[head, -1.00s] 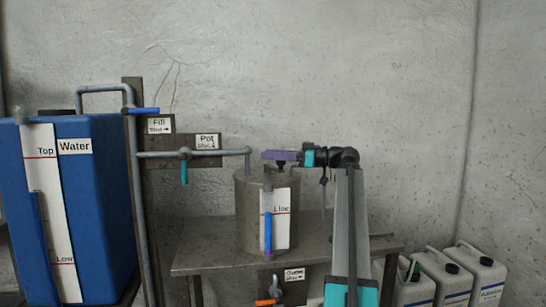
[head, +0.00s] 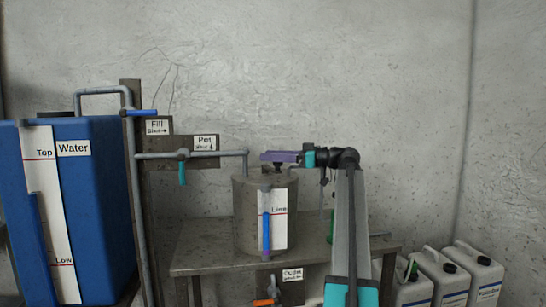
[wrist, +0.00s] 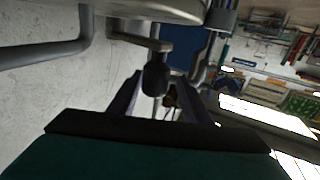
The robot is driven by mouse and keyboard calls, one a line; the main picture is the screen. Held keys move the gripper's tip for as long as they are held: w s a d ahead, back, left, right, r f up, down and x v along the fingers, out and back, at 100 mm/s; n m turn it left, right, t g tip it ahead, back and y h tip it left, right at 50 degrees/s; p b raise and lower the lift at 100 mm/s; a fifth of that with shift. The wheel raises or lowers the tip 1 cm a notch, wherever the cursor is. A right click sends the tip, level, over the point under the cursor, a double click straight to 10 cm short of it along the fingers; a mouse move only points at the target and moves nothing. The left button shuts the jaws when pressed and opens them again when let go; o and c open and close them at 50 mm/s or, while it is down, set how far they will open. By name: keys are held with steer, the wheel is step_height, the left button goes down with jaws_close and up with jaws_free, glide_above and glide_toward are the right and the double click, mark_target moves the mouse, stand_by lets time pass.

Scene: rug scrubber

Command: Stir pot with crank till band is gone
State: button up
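The grey metal pot (head: 252,215) stands on a metal table. Its sight gauge (head: 280,225) has a white plate with a red line marked "Line". The gauge tube holds a blue column (head: 266,222) with a purple band (head: 266,242) at its bottom. In the wrist view, the crank (wrist: 140,41) ends in a dark knob (wrist: 155,78). My gripper (wrist: 160,85) has its purple fingers on both sides of the knob, with a gap visible on the right. In the head view my gripper (head: 281,157) is over the pot's top, hiding part of the crank.
A blue water tank (head: 95,210) stands at the left. Pipes with a fill valve (head: 142,113) and a pot valve (head: 183,170) run between tank and pot. An outlet valve (head: 266,301) is below the table (head: 205,250). White jugs (head: 475,275) stand at the right.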

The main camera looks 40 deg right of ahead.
steer(key=shift+w, duration=0.3)
steer(key=shift+s, duration=0.1)
steer(key=v, duration=1.3)
steer(key=shift+s+d, duration=0.2)
steer(key=shift+d, duration=0.05)
steer(key=shift+f, duration=0.1)
